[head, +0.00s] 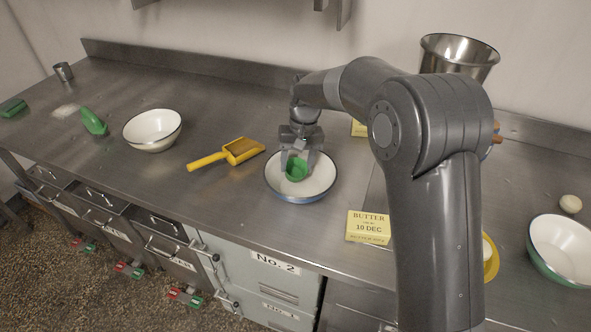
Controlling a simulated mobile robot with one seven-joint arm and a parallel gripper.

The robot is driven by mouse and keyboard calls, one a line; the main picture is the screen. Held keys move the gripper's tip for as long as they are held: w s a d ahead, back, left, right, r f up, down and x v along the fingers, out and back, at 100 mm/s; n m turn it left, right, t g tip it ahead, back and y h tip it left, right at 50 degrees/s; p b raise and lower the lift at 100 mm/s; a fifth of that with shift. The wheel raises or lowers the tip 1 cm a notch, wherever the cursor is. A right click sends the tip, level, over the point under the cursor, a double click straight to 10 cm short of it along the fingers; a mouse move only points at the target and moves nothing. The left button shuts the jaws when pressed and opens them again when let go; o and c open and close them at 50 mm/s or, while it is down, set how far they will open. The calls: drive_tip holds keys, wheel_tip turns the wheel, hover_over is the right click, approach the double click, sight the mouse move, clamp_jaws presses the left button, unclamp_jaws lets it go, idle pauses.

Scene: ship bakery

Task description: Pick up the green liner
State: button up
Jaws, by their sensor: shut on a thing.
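The green liner (296,171) is a small green cup shape. It is between the fingers of my gripper (298,160), which is shut on it. The liner and fingertips are over or inside a white bowl (318,183) with a blue outside, near the middle of the counter. I cannot tell whether the liner touches the bowl. My gripper hides part of the bowl's far rim.
A yellow scoop (240,150) and a white bowl (152,130) lie to the left, with a green tool (93,122) beyond. A yellow butter block (368,228) is on the right. A green-sided bowl (563,250) stands at far right. Steel counter (225,205) is bare in front.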

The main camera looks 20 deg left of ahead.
drive_tip(key=shift+r, duration=0.15)
drive_tip(key=shift+r, duration=0.3)
drive_tip(key=r, duration=0.3)
drive_tip(key=shift+w+d+r, duration=0.1)
drive_tip(key=shift+d+r, duration=0.25)
drive_tip(key=shift+d, duration=0.05)
drive_tip(key=d+r, duration=0.6)
drive_tip(key=d, duration=0.4)
drive_tip(key=m+g, duration=0.3)
drive_tip(key=m, duration=0.6)
hover_over(303, 171)
drive_tip(key=s+d, duration=0.1)
drive_tip(key=s, duration=0.2)
drive_tip(key=shift+y, duration=0.3)
wheel_tip(303, 171, down, 7)
drive_tip(key=shift+s+d+f, duration=0.1)
drive_tip(key=shift+f, duration=2)
